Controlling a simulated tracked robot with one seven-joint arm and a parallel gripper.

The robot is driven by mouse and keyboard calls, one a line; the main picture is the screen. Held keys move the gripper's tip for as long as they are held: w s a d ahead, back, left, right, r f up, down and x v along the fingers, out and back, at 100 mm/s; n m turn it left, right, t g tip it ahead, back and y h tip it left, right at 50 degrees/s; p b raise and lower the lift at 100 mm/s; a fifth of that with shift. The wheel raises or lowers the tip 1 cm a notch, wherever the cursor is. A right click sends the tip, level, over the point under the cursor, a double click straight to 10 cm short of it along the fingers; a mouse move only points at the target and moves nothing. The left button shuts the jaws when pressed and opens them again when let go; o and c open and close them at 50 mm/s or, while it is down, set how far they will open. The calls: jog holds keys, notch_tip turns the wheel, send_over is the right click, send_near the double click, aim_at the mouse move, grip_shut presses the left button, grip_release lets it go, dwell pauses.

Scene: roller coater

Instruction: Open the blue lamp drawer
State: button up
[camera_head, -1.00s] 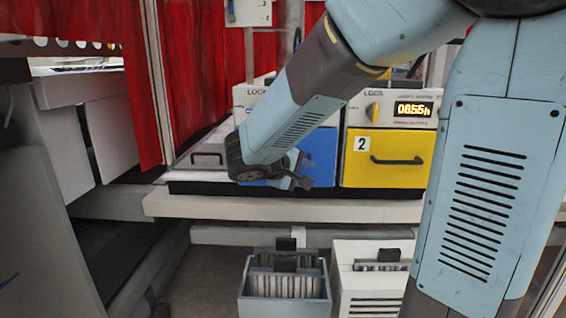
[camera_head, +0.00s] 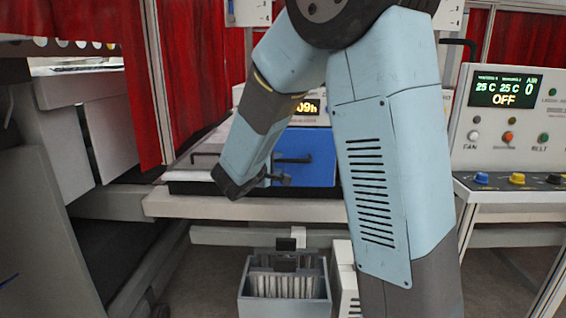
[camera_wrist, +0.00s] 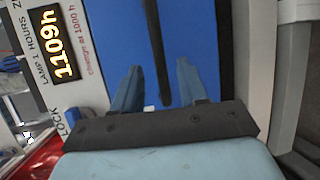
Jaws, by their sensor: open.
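The blue lamp drawer (camera_head: 318,152) sits in the white-framed unit on the bench and looks shut. Its dark bar handle (camera_head: 293,160) shows just above my gripper (camera_head: 277,180) in the head view. In the wrist view the blue front (camera_wrist: 110,40) fills the middle, and the handle (camera_wrist: 157,50) runs lengthwise between the two fingers of my gripper (camera_wrist: 158,85). The fingers are open, one to each side of the handle in the picture. I cannot tell how far the fingertips are from the drawer front.
The lamp hour display (camera_wrist: 62,42) reads 1109h beside the drawer. A control panel (camera_head: 508,120) with buttons stands at the right. A grey bin (camera_head: 285,290) stands below the bench edge (camera_head: 240,207). Red curtains (camera_head: 195,60) hang at the left and behind. My arm hides the yellow drawer.

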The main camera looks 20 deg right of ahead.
aim_at(283, 162)
jog(key=shift+x, duration=3.05)
jog(key=shift+c, duration=0.2)
grip_shut()
jog(key=shift+f, duration=0.1)
